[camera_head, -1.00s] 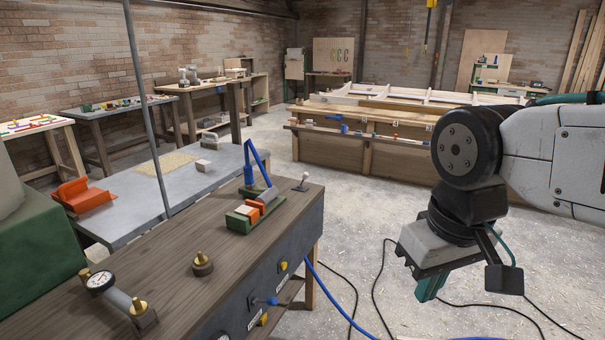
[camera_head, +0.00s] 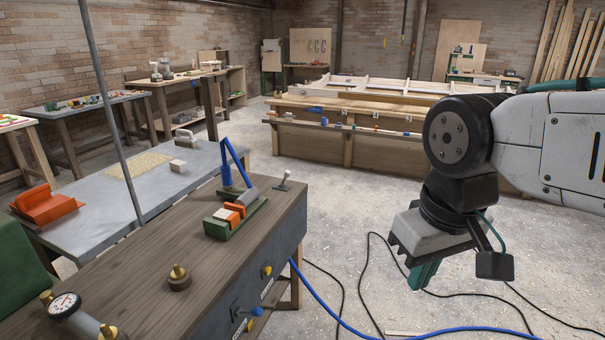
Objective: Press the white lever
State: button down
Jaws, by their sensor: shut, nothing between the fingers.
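The white lever (camera_head: 284,180) is a small stick with a pale round knob on a grey base. It stands upright at the far right corner of the dark wooden bench top (camera_head: 150,277). My gripper (camera_head: 424,276) hangs to the right of the bench over the floor, pointing down, with its green fingers shut and empty. It is well apart from the lever. Nothing hides the lever.
A green and orange vise-like block (camera_head: 235,216) and a blue-handled tool (camera_head: 236,164) stand left of the lever. A brass fitting (camera_head: 179,278) and a gauge (camera_head: 65,305) are nearer. A blue hose (camera_head: 350,325) and black cables lie on the floor.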

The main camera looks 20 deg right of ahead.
aim_at(286, 174)
jog(key=z, duration=0.05)
jog(key=i, duration=0.95)
jog(key=u, duration=0.45)
